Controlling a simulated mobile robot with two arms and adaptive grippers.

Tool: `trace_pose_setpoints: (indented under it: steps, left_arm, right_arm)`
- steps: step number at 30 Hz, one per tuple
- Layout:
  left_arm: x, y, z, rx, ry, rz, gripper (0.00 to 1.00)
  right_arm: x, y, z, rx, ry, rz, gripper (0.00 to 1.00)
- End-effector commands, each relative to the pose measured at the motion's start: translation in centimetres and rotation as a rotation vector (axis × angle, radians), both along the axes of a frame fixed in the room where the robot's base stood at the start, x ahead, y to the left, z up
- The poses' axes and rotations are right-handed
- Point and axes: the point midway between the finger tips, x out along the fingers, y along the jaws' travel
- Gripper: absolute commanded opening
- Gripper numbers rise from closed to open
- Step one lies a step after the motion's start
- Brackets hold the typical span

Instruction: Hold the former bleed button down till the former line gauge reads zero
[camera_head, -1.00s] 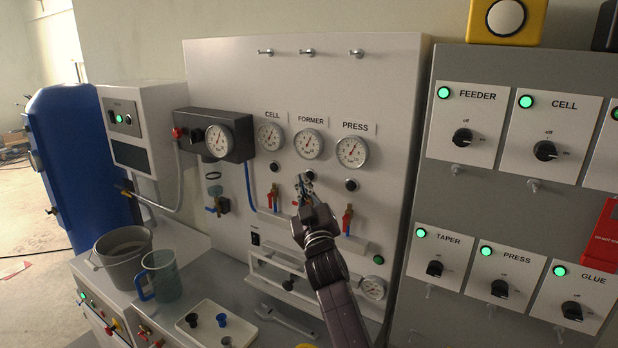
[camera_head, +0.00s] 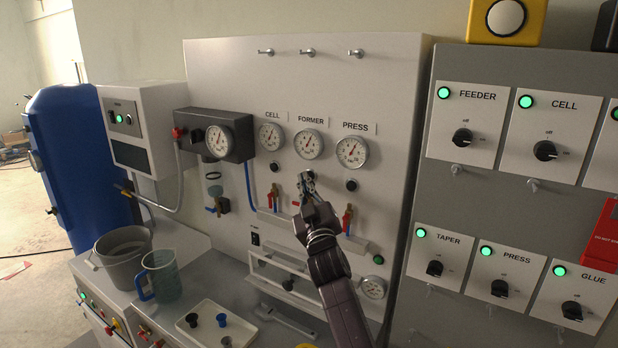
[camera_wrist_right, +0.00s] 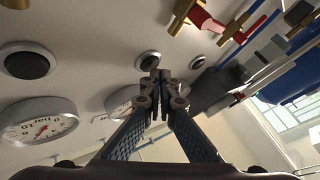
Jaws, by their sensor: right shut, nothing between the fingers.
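The former line gauge (camera_head: 308,144) is a round white dial under the FORMER label on the white panel. Its needle points roughly upward, but the scale is too small to read. The black former bleed button (camera_wrist_right: 148,60) shows in the right wrist view just beyond my fingertips; in the head view my gripper mostly covers it. My right gripper (camera_head: 307,181) is shut and empty, its fingertips right at that button below the gauge. They also show in the wrist view (camera_wrist_right: 160,78). I cannot tell whether they touch or press the button. My left gripper is not in view.
The cell gauge (camera_head: 270,136) and press gauge (camera_head: 351,152) flank the former gauge, with black buttons below each. Red-handled valves (camera_head: 273,197) sit close under the buttons. A white rack (camera_head: 285,275) and a tray (camera_head: 207,325) stand lower down.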

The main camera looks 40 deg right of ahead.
Motion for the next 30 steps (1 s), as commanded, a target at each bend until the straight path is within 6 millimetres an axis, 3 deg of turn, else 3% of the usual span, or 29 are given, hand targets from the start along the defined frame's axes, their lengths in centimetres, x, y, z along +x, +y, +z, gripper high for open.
trace_pose_setpoints:
  steps: [30]
  left_arm:
    - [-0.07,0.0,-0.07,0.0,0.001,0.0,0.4]
  right_arm:
    - [0.35,-0.93,0.02,-0.001,0.0,-0.001,0.0]
